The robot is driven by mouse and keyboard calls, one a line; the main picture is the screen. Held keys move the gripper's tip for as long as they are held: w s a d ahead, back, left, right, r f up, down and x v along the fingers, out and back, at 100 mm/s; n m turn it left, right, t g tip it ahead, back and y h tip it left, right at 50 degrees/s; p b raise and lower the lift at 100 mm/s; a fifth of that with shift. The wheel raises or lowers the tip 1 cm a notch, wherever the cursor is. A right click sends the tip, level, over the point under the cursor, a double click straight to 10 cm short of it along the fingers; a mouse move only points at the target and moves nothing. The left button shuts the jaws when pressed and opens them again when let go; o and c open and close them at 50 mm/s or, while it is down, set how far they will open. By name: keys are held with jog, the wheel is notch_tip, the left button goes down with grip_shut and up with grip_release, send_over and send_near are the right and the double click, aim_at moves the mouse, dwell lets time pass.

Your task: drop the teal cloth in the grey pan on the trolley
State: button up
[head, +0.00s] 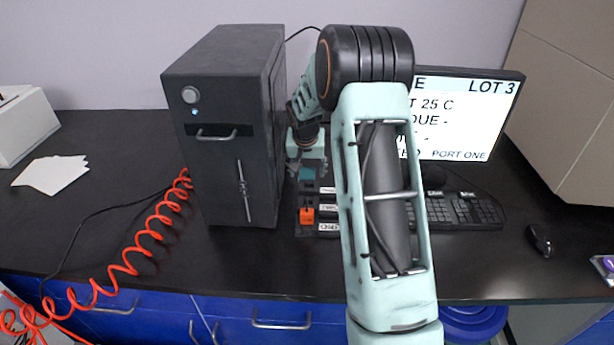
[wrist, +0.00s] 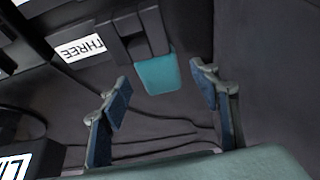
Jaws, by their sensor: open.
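My gripper (wrist: 162,94) is open, and its two padded fingers stand apart with nothing between the pads. Ahead of them in the wrist view is a small teal piece (wrist: 156,75), at the end of a dark slotted rack near a "THREE" label. It also shows in the head view (head: 308,174), just under my gripper beside the black tower. I cannot tell whether it is the teal cloth; it looks flat and smooth-edged. No other teal cloth, grey pan or trolley can be made out.
The black tower (head: 225,130) stands close to the left of my gripper. An orange block (head: 307,215) sits at the rack's front. A monitor (head: 465,110), keyboard (head: 460,210) and mouse (head: 540,240) are to the right. A coiled red hose (head: 150,235) hangs at left.

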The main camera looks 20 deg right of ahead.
jog(key=shift+w+f, duration=0.25)
jog(key=shift+f, duration=0.35)
jog(key=shift+c, duration=0.7)
jog(key=c, duration=1)
jog(key=shift+r, duration=0.15)
